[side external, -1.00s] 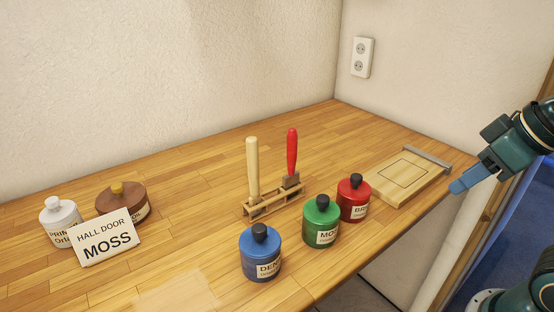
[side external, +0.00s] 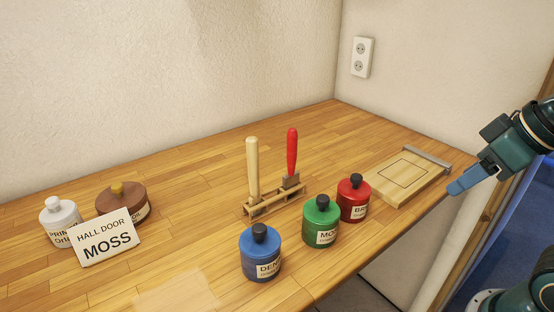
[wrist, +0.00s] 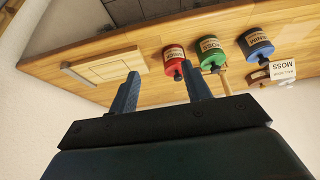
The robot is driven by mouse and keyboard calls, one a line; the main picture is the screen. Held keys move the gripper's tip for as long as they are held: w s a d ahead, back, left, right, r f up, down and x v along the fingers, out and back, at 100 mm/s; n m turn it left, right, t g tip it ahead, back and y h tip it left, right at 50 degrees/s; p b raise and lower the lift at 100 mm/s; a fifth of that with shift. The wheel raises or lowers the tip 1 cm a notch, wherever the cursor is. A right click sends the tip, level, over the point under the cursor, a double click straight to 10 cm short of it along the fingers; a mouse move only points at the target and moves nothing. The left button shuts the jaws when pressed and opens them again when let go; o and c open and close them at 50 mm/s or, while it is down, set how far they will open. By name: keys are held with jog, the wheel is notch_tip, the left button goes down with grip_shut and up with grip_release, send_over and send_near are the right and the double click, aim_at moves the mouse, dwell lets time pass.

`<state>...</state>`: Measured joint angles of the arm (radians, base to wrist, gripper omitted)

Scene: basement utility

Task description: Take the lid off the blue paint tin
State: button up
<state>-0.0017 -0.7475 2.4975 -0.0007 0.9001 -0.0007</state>
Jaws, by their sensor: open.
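The blue paint tin (side external: 260,257) stands upright near the front edge of the bench, its label partly reading "DEN". Its lid is on, with a black knob (side external: 259,231) on top. The blue tin also shows in the wrist view (wrist: 256,45), at the upper right. My gripper (side external: 465,186) is at the right of the side view, beyond the bench's right end and well apart from the tin. In the wrist view the two blue fingers of my gripper (wrist: 162,84) are spread with nothing between them.
A green tin (side external: 321,225) and a red tin (side external: 354,201) stand right of the blue one. Behind is a wooden rack (side external: 262,207) with two upright handled tools. A wooden board (side external: 397,187) lies at right. A "HALL DOOR MOSS" card (side external: 105,239), white pot (side external: 56,213) and brown pot (side external: 135,193) stand left.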

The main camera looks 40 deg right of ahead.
jog(key=w+a+r+n+g+y, duration=0.1)
jog(key=w+a+r+n, duration=0.1)
jog(key=w+a+n, duration=0.3)
jog(key=w+a+r+n+g+y, duration=0.1)
jog(key=w+a+n, duration=0.4)
jog(key=w+a, duration=0.6)
jog(key=a+r+y, duration=0.1)
jog(key=a, duration=0.5)
jog(key=shift+a+g, duration=0.3)
jog(key=shift+g, duration=0.1)
jog(key=shift+f, duration=0.15)
send_over(260, 227)
jog(key=s+d, duration=0.2)
jog(key=shift+w+a+f, duration=0.1)
jog(key=shift+f, duration=1.85)
jog(key=shift+w+f, duration=0.1)
jog(key=shift+f, duration=1.85)
jog(key=shift+x, duration=2.6)
